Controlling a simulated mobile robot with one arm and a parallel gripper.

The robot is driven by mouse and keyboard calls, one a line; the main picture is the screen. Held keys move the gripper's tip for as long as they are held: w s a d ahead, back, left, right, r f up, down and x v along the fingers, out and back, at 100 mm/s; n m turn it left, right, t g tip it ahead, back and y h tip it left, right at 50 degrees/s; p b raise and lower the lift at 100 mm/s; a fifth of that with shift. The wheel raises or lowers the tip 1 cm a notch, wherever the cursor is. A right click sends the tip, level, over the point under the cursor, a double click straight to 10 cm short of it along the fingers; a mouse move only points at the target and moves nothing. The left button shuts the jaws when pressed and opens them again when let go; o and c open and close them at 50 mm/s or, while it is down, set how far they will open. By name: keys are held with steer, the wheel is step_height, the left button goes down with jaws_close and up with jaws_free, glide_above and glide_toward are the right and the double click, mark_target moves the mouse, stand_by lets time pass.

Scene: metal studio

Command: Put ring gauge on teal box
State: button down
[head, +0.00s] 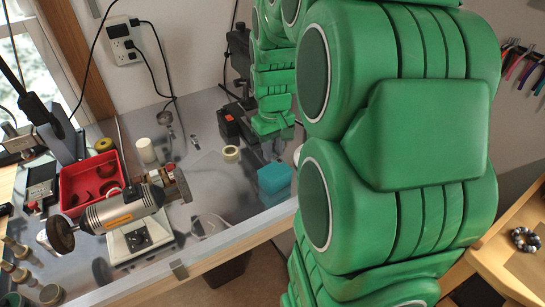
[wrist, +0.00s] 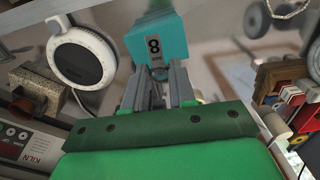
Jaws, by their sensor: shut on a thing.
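The teal box (head: 273,178) stands near the front edge of the metal-topped bench in the head view, just left of my large green arm links.
A cream ring-shaped roll (head: 230,152) lies left of the teal box. A red tray (head: 88,185) and a bench grinder or polisher (head: 122,212) stand farther left. A white round dial (wrist: 82,50) is left of the box in the wrist view. Bare bench lies between roll and grinder.

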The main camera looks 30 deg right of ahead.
mark_target(273, 166)
steer(key=shift+w+d+f, duration=0.1)
steer(key=shift+w+f, duration=0.2)
steer(key=shift+f, duration=1.75)
steer(key=shift+f, duration=0.1)
steer(key=c, duration=0.9)
jaws_free()
steer(key=shift+c, duration=0.2)
step_height(273, 166, up, 11)
steer(key=s+a+f+g, duration=0.1)
steer(key=s+a, duration=0.6)
steer(key=s, duration=0.5)
steer(key=s+a, duration=0.8)
steer(key=s, duration=0.4)
steer(key=shift+s+a+f+g, duration=0.2)
steer(key=shift+s+f+g, duration=0.2)
